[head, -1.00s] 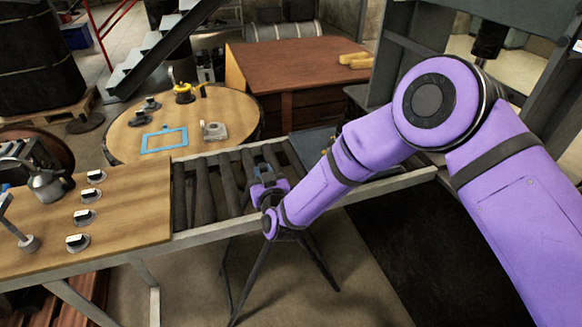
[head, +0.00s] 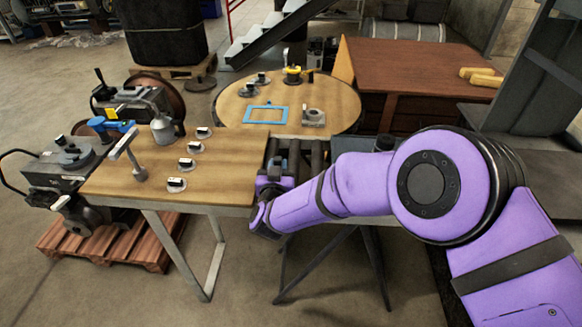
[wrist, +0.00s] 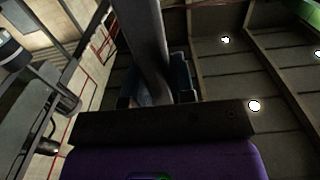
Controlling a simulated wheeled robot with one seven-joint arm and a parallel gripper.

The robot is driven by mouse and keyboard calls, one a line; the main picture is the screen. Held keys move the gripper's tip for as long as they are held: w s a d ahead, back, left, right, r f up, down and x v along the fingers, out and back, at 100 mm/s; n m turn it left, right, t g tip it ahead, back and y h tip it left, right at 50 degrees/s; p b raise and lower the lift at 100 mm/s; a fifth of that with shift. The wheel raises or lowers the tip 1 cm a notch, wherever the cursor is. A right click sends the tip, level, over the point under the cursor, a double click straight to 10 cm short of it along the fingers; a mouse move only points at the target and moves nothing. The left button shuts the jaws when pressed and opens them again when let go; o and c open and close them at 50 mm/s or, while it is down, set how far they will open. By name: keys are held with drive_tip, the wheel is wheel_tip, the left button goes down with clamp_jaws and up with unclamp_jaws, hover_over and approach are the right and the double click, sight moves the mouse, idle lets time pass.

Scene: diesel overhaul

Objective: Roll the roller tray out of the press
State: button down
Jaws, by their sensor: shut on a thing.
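The roller bed (head: 317,152) shows as dark rollers between the right edge of the wooden worktop and my arm. It is largely hidden by my arm, and I cannot clearly separate the tray from this bed. My gripper (head: 270,186) is low at the worktop's right front corner, at the near side of the rollers. In the wrist view my gripper (wrist: 158,95) is shut around a grey bar (wrist: 146,40), seemingly part of the roller tray. The grey press frame (head: 543,80) stands at the right, partly cut off by the picture.
The wooden worktop (head: 225,155) carries several small black-and-white fittings, a metal can (head: 164,128) and a stemmed part. Behind it stands a round table (head: 340,100) with a blue frame (head: 265,114). A brown bench (head: 420,68) is behind my arm. Floor is free at front left.

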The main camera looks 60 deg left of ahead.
drive_tip(key=shift+s+a+r, duration=0.1)
drive_tip(key=shift+s, duration=0.15)
drive_tip(key=c, duration=1)
unclamp_jaws()
drive_tip(key=shift+a, duration=0.15)
drive_tip(key=shift+o, duration=0.2)
drive_tip(key=v, duration=1.1)
drive_tip(key=shift+w, duration=0.1)
